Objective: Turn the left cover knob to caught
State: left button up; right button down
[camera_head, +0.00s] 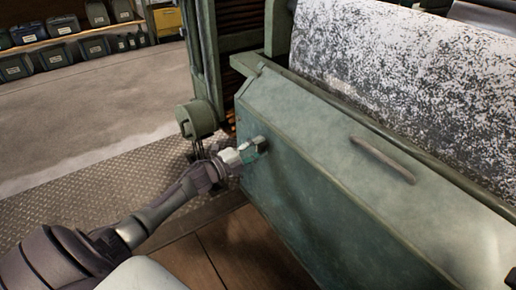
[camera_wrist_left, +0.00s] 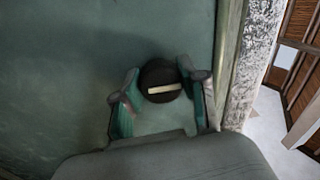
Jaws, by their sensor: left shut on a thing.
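The left cover knob (camera_wrist_left: 158,72) is dark and round, with a pale bar across its face. In the left wrist view the bar lies nearly level, its right end slightly higher. The knob sits on the green cover (camera_head: 330,190), near its left end. My left gripper (camera_head: 250,152) reaches it from the left, and its fingers (camera_wrist_left: 160,84) stand on both sides of the knob, shut on it. In the head view the gripper mostly hides the knob (camera_head: 261,143). I cannot read any caught mark. My right gripper is not in view.
A long handle (camera_head: 383,160) runs along the cover's upper face. A speckled white roll (camera_head: 410,70) lies behind it. Shelves with cases (camera_head: 60,45) are far back. The tread-plate floor (camera_head: 100,190) is clear.

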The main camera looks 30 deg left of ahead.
pick_arm(q)
jog(key=shift+f, duration=0.1)
dwell(0.3)
jog(key=o, duration=1.2)
jog(key=shift+c, duration=0.2)
jog(key=v, duration=1.2)
jog(key=shift+s, duration=0.1)
